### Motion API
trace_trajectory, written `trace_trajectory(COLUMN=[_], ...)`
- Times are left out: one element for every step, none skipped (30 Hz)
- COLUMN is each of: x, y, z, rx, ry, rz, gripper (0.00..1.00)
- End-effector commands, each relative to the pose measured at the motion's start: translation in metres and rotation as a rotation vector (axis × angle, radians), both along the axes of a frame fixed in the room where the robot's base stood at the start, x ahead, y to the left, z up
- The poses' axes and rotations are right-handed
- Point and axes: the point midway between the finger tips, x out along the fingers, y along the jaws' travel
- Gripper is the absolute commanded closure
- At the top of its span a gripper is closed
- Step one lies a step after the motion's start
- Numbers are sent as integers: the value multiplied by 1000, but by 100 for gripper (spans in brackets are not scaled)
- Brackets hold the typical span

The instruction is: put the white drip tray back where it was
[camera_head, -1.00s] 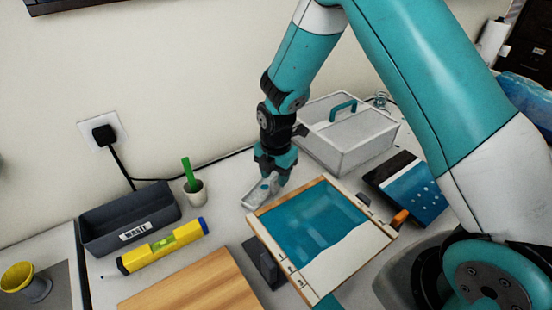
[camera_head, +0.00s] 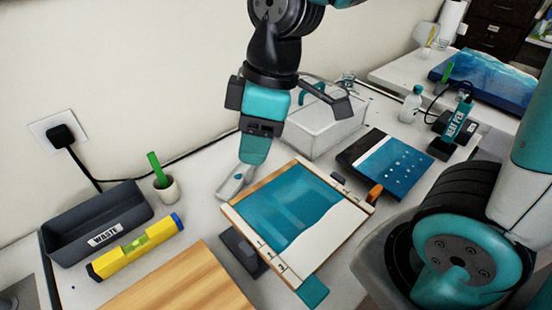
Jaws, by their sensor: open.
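The white drip tray (camera_head: 231,184) lies on the table against the back left corner of the framed blue resin panel (camera_head: 285,204). It is small and pale, and its right end is partly hidden behind my gripper and the panel's frame. My gripper (camera_head: 253,155) points down over the tray's right end, with its jaws open. Only one teal finger side shows clearly, and I cannot tell whether it touches the tray.
A white lidded box (camera_head: 320,133) stands close behind my gripper. A dark waste bin (camera_head: 98,222), a cup with a green stick (camera_head: 165,188) and a yellow level (camera_head: 136,247) are at left. A wooden board (camera_head: 182,284) lies in front. A blue dotted panel (camera_head: 395,165) lies right.

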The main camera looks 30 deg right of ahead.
Motion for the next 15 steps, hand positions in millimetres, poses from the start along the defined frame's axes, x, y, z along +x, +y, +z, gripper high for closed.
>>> trace_trajectory(x=[-21,-31,-44,-52,-59,-66,-71,-74,-78,-79,-80,-81,-81,-80,-80], y=[2,4,6,6,7,8,8,9,9,8,8,9,9,9,9], z=[8,11,14,16,18,19,20,20,21,21,21,21,21,21,21], rx=[25,38,53,63,70,77,82,86,89,90,91,90,90,90,90], ry=[25,46,71,86,102,119,130,139,148,152,155,157,158,158,157], rz=[-92,-147,-212,-255,-291,-332,-357,-376,-394,-403,-410,-414,-415,-415,-414], gripper=[57,57,57,57,57,57,57,57,57,57,57,57,57,57,57])
